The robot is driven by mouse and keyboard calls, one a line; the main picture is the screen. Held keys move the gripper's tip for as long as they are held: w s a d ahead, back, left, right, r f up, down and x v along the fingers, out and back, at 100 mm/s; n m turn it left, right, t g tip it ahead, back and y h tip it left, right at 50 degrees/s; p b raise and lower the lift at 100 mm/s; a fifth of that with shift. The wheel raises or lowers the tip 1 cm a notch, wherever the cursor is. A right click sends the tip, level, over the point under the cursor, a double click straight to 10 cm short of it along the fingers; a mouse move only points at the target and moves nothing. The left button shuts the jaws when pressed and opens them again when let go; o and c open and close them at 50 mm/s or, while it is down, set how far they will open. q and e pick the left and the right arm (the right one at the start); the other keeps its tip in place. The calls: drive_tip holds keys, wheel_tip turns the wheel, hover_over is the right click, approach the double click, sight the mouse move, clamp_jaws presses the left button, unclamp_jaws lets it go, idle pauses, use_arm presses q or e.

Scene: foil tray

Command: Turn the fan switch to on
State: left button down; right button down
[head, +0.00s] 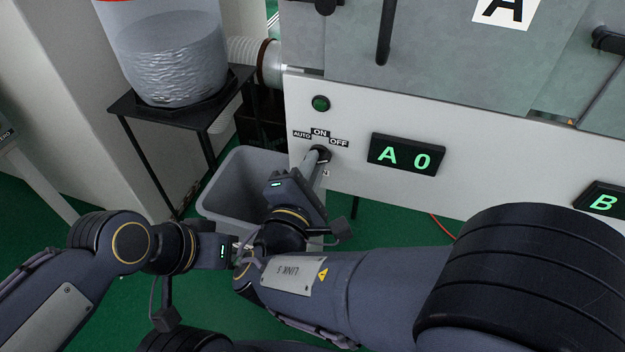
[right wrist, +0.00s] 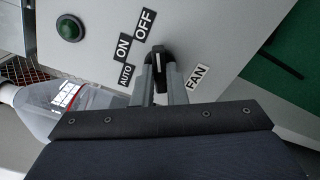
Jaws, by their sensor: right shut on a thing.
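The fan switch (head: 320,153) is a black rotary knob on the white panel, below the AUTO, ON and OFF labels. In the right wrist view the switch (right wrist: 160,58) has a white line that points nearest to the OFF label (right wrist: 145,24). The ON label (right wrist: 124,47) lies between AUTO and OFF. My right gripper (head: 317,163) is shut on the knob, its two grey fingers (right wrist: 161,88) on either side of it. My left gripper (head: 243,256) is low, away from the panel and partly hidden by my right arm; its fingers are unclear.
A green lamp (head: 320,103) sits above the switch. A display (head: 407,155) reading A 0 is to its right. A grey bin (head: 228,188) stands below, left of the switch. A black stand (head: 165,108) holds a clear container (head: 168,45) at the left.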

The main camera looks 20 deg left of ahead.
drive_tip(key=shift+f+m+b, duration=0.1)
drive_tip(key=shift+m+b, duration=2.8)
drive_tip(key=shift+b, duration=1.75)
drive_tip(key=c, duration=1.5)
unclamp_jaws()
drive_tip(key=shift+o, duration=0.2)
drive_tip(key=s+p, duration=0.1)
drive_tip(key=s, duration=0.6)
drive_tip(key=shift+s+p, duration=0.35)
drive_tip(key=shift+s, duration=0.05)
